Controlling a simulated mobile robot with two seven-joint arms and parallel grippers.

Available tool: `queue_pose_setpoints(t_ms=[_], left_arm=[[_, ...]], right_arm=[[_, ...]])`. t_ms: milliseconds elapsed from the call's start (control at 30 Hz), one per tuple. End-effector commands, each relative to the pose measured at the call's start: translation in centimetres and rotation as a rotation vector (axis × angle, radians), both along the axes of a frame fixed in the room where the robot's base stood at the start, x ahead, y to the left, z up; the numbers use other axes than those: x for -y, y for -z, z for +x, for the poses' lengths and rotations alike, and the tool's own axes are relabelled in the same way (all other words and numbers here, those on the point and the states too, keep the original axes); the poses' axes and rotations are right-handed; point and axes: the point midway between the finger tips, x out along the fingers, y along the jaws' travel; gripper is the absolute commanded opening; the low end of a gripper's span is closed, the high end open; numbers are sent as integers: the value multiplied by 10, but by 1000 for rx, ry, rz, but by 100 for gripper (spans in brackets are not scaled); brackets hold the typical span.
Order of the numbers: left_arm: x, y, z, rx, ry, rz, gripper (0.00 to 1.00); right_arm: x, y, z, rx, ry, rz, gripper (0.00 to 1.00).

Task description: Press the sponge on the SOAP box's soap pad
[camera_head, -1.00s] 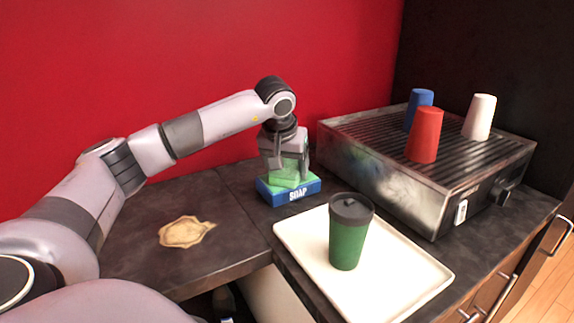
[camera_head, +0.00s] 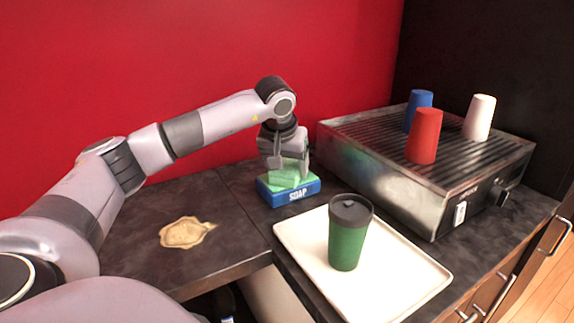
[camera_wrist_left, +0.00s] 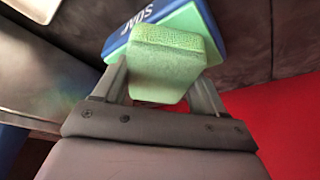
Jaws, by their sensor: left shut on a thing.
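The blue SOAP box (camera_head: 297,194) stands on the dark counter by the red wall, with a green soap pad (camera_head: 306,182) on its top. My left gripper (camera_head: 285,162) points down over the box and is shut on a light green sponge (camera_head: 283,177). In the left wrist view the sponge (camera_wrist_left: 168,62) sits between the two fingers, in front of the box (camera_wrist_left: 150,14) and its green pad (camera_wrist_left: 204,28). The sponge is at the pad; whether it touches is hard to tell. My right gripper is not in view.
A cream tray (camera_head: 405,275) holds a green cup with a dark lid (camera_head: 348,235). A metal grill-topped machine (camera_head: 380,180) with red (camera_head: 424,136), blue (camera_head: 418,101) and white (camera_head: 480,117) cups stands right of the box. A tan stain (camera_head: 184,232) lies on the left counter.

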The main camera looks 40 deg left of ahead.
Motion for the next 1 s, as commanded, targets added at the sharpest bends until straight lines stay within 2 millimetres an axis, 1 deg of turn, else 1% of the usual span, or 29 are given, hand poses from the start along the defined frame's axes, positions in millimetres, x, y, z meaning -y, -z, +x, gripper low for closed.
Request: queue_pose_setpoints(t_ms=[33,100,700,800,1000], left_arm=[[0,-8,0,-2,0,0,47],[0,-14,0,-1,0,0,47],[0,-63,0,1,0,0,47],[0,-67,0,1,0,0,47],[0,-66,0,2,0,0,47]], right_arm=[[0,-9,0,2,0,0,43],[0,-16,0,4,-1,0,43],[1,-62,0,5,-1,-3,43],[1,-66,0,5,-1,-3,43],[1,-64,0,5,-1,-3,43]])
